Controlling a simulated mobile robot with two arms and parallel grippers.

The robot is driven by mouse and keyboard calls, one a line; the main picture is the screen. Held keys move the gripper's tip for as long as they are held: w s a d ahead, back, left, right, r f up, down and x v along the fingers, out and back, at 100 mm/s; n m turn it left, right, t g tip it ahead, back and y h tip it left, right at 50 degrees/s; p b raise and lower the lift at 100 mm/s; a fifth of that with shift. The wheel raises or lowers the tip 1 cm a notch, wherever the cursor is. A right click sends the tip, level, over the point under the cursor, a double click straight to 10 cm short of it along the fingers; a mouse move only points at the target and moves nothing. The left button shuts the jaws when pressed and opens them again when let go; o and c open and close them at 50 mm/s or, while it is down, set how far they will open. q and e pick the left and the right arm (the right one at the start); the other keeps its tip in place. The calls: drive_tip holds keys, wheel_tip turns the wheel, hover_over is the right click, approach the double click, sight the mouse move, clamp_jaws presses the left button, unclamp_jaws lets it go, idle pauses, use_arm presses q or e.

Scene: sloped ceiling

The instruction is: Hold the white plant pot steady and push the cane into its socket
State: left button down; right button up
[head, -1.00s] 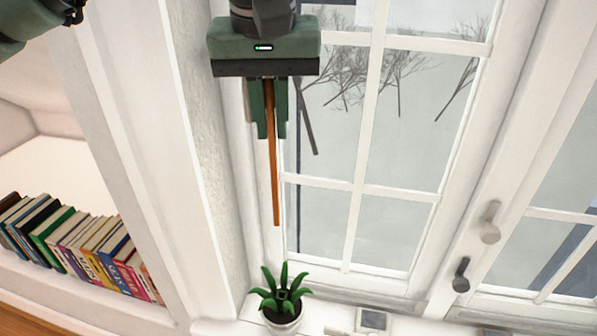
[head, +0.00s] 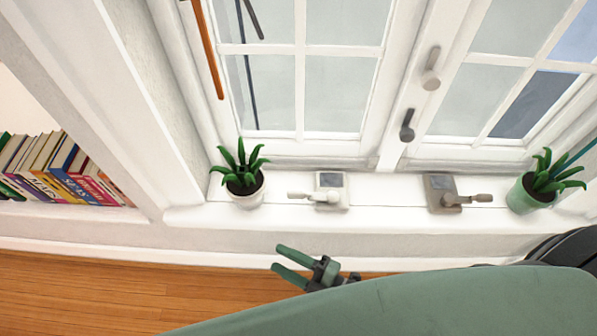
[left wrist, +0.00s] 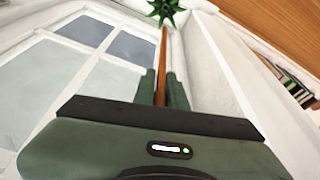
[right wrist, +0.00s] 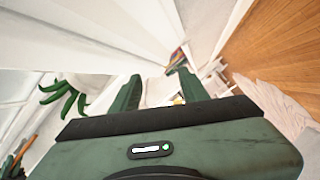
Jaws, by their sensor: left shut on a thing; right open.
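The white plant pot (head: 247,196) with a spiky green plant (head: 238,166) stands upright on the window sill in the head view. The brown cane (head: 207,52) hangs in the air above and left of it, its lower end clear of the plant. In the left wrist view my left gripper (left wrist: 163,82) is shut on the cane (left wrist: 163,45), which points towards the plant (left wrist: 166,8). My right gripper (head: 279,264) is open and empty, in front of the sill, right of and below the pot. In the right wrist view the pot (right wrist: 92,84) is left of its fingers. The socket cannot be made out.
On the sill (head: 385,217) stand a white handled device (head: 332,190), a grey one (head: 440,192) and a green pot (head: 525,198) with a plant and a teal stick. Window handles (head: 407,126) stick out behind. Books (head: 70,175) fill a shelf at left.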

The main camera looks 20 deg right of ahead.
wheel_tip(320, 180, up, 14)
drive_tip(key=n+g+y, duration=0.5)
drive_tip(key=n+y, duration=0.2)
drive_tip(key=n, duration=1)
drive_tip(key=n+g+h, duration=0.2)
drive_tip(key=n, duration=1.1)
approach(248, 173)
drive_tip(key=shift+s+d+r, duration=0.2)
drive_tip(key=shift+s+r, duration=0.1)
drive_tip(key=shift+s, duration=0.3)
drive_tip(key=shift+w, duration=0.25)
drive_tip(key=x, duration=1.1)
drive_tip(key=shift+w+a+f, duration=0.15)
drive_tip(key=shift+w+a, duration=0.1)
clamp_jaws()
